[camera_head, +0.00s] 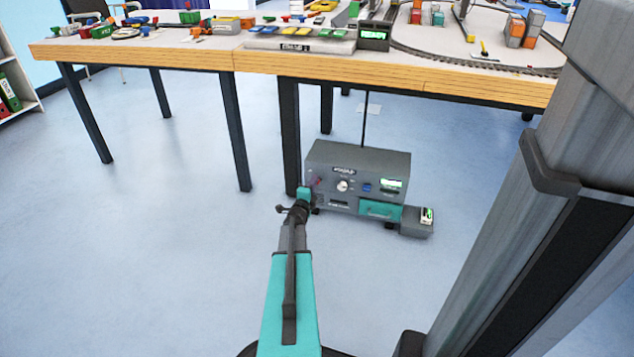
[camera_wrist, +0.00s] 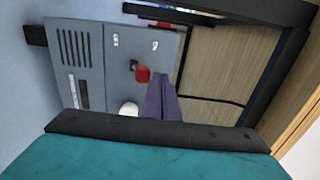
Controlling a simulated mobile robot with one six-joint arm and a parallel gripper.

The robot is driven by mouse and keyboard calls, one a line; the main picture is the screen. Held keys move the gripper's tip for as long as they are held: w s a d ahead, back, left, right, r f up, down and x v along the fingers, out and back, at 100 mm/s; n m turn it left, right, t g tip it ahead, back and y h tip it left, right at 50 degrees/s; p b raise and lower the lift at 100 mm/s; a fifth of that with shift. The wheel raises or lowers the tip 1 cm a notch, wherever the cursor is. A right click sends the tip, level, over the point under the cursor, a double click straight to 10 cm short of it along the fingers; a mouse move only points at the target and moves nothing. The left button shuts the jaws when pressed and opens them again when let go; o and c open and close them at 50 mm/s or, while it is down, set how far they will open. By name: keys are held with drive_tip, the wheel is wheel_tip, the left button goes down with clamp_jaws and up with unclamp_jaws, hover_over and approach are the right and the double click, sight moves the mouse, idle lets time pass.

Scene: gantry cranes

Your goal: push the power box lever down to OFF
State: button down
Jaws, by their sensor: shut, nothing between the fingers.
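The power box (camera_head: 357,157) is a grey box on the floor under the table. Its front has a white knob (camera_head: 342,186), a blue button, a green display and a teal panel. A small reddish spot at the left of its front looks like the lever. In the wrist view the box (camera_wrist: 93,38) appears turned sideways, with the red lever (camera_wrist: 142,74) on a dark mount. My gripper (camera_wrist: 161,84) is shut and empty, its dark fingertips close beside the lever. I cannot tell whether they touch.
The table (camera_head: 330,67) stands above the box, with dark legs (camera_head: 289,135) just left of it. A small grey unit (camera_head: 416,229) stands at the box's right. A thin cable (camera_head: 364,118) runs up from the box. The floor in front is clear.

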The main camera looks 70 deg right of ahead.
drive_tip(key=shift+d, duration=0.6)
idle(0.3)
drive_tip(key=shift+f+b, duration=2.1)
drive_tip(key=shift+f, duration=0.45)
drive_tip(key=shift+r, duration=0.65)
drive_tip(key=shift+a, duration=0.15)
drive_tip(key=a+b, duration=0.1)
drive_tip(key=a, duration=0.5)
drive_tip(key=shift+s+a, duration=0.15)
drive_tip(key=shift+a, duration=0.2)
idle(0.5)
idle(0.5)
